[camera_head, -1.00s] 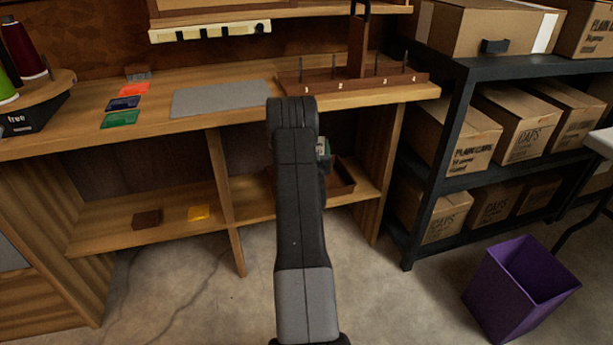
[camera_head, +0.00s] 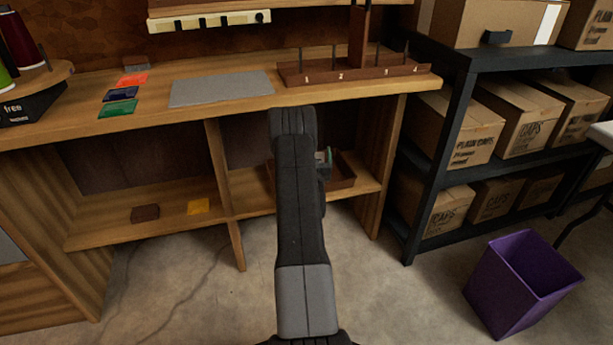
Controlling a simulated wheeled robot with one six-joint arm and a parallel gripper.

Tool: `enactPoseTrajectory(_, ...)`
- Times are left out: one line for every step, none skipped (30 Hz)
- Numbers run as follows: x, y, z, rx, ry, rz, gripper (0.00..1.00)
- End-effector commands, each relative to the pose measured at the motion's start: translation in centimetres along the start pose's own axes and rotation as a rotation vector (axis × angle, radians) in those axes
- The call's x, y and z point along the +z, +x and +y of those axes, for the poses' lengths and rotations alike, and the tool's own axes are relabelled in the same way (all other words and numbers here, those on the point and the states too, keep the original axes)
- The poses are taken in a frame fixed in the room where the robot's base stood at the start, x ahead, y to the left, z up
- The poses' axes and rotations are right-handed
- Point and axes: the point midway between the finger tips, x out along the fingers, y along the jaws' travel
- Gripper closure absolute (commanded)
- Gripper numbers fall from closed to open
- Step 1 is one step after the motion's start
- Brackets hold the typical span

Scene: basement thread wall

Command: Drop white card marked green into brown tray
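The brown tray (camera_head: 345,178) sits on the lower shelf, right of the middle divider; my arm covers its left part. A small pale piece with green on it (camera_head: 326,157) shows just right of my arm, over the tray's back part. It may be the white card marked green, but it is too small and too covered to be sure. My gripper is hidden behind my own arm, so its fingers and any hold on the card cannot be seen.
Orange (camera_head: 133,80), blue (camera_head: 121,95) and green (camera_head: 118,109) cards lie on the bench top beside a grey mat (camera_head: 221,89). A pegged rack (camera_head: 352,72) stands right. A yellow card (camera_head: 198,206) and brown block (camera_head: 145,213) lie on the lower left shelf. A purple bin (camera_head: 520,285) stands on the floor.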

Motion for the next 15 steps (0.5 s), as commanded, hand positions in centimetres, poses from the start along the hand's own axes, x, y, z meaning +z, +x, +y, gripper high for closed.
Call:
enactPoseTrajectory(0.0,0.0,0.0,0.0,0.0,0.0,0.07)
enactPoseTrajectory(0.0,0.0,0.0,0.0,0.0,0.0,0.07)
enactPoseTrajectory(0.0,0.0,0.0,0.0,0.0,0.0,0.07)
enactPoseTrajectory(0.0,0.0,0.0,0.0,0.0,0.0,0.07)
enactPoseTrajectory(0.0,0.0,0.0,0.0,0.0,0.0,0.07)
enactPoseTrajectory(0.0,0.0,0.0,0.0,0.0,0.0,0.07)
enactPoseTrajectory(0.0,0.0,0.0,0.0,0.0,0.0,0.07)
enactPoseTrajectory(0.0,0.0,0.0,0.0,0.0,0.0,0.07)
enactPoseTrajectory(0.0,0.0,0.0,0.0,0.0,-0.001,0.07)
enactPoseTrajectory(0.0,-0.1,0.0,0.0,0.0,-0.001,0.07)
enactPoseTrajectory(0.0,-0.2,0.0,0.0,0.0,-0.001,0.07)
enactPoseTrajectory(0.0,-0.5,0.0,0.0,0.0,-0.003,0.07)
enactPoseTrajectory(0.0,-0.8,0.0,0.0,0.0,-0.004,0.07)
enactPoseTrajectory(0.0,-1.1,0.0,0.0,0.0,-0.004,0.07)
enactPoseTrajectory(0.0,-1.7,0.0,0.0,0.0,-0.005,0.07)
